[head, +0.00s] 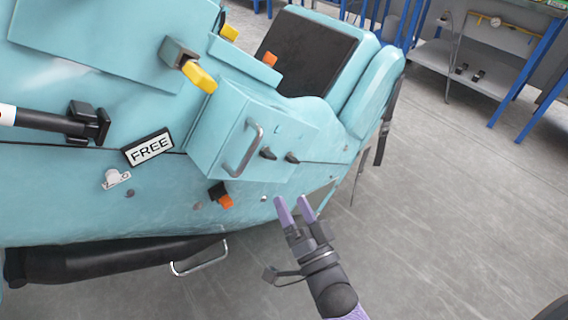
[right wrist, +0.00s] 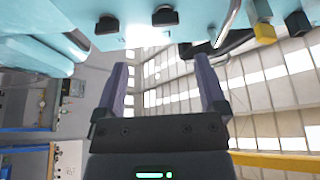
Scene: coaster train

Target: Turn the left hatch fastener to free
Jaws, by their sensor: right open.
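A small silver fastener (head: 117,179) sits on the teal side of the coaster car, just below and left of a black-framed plate reading FREE (head: 149,147). The fastener is small, so its exact turn is hard to tell. My right gripper (head: 296,206) is at the lower edge of the car, well right of the fastener, with its purple fingers apart and nothing between them. In the right wrist view the open fingers (right wrist: 163,90) point toward the teal body, and the fastener cannot be made out there. My left gripper is not seen.
The teal car body carries a silver handle (head: 244,149), a black-and-orange catch (head: 220,195) and a yellow-ended lever (head: 198,76). A black bar with a bracket (head: 88,123) lies left of the plate. Grey floor (head: 450,220) is clear at right.

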